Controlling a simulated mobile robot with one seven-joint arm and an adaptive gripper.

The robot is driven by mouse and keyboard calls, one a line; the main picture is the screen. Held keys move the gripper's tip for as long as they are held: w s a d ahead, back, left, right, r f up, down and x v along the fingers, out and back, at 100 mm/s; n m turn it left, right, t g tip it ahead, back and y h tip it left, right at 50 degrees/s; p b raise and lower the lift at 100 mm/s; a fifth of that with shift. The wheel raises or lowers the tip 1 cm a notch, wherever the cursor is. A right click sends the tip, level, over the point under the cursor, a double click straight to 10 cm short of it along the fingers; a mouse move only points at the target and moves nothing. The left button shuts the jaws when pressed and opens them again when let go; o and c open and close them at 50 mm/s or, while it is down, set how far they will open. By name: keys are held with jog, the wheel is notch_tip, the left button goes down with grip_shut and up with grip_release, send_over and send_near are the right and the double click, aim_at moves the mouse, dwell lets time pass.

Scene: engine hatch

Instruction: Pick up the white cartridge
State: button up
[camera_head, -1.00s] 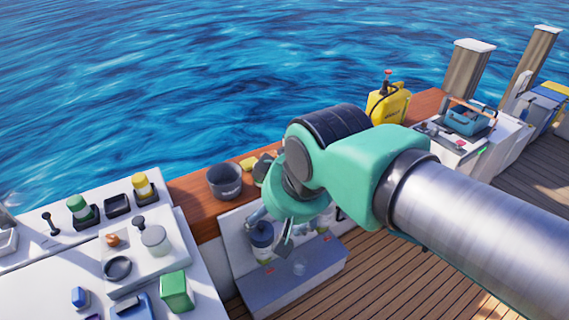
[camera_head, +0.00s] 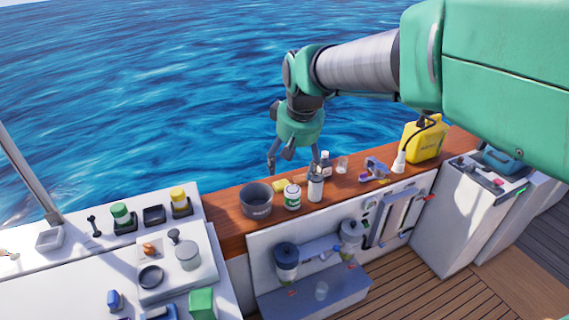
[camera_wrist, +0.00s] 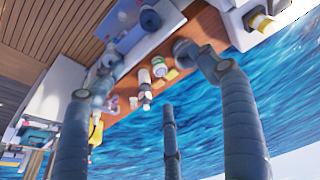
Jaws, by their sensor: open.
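I cannot tell for certain which item is the white cartridge. A slim white bottle-like cylinder with a grey top (camera_head: 315,189) stands upright on the wooden ledge (camera_head: 228,226). A white can with a green label (camera_head: 292,198) stands left of it; the can also shows in the wrist view (camera_wrist: 160,67). In the open hatch below are a dark-lidded canister with a pale body (camera_head: 286,264) and a whitish canister (camera_head: 350,240). My gripper (camera_head: 294,165) is open and empty, pointing down above and behind the ledge items. Its spread fingers (camera_wrist: 142,62) show in the wrist view.
A dark pot (camera_head: 257,200) stands left of the can. A white counter with parts (camera_head: 225,277) is at left. Water lies behind.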

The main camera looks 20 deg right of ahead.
jog(key=w+d+f+g+p, duration=0.1)
jog(key=w+d+f, duration=0.15)
jog(key=w, duration=0.35)
jog(key=w+d+f+p, duration=0.1)
jog(key=w+d+p, duration=0.1)
jog(key=w+d, duration=0.3)
jog(key=g+p, duration=0.3)
jog(key=p, duration=0.4)
send_over(316, 184)
jog(key=w+d, duration=0.1)
jog(key=w, duration=0.2)
jog(key=shift+n+y, duration=0.3)
jog(key=f, duration=2.7)
jog(key=shift+s+d+f, duration=0.1)
jog(key=shift+s+f, duration=0.1)
jog(key=shift+f, duration=0.1)
jog(key=shift+d+f, duration=0.3)
jog(key=shift+f, duration=0.25)
jog(key=shift+f, duration=0.1)
jog(key=shift+f+b, duration=0.4)
jog(key=shift+f, duration=3.8)
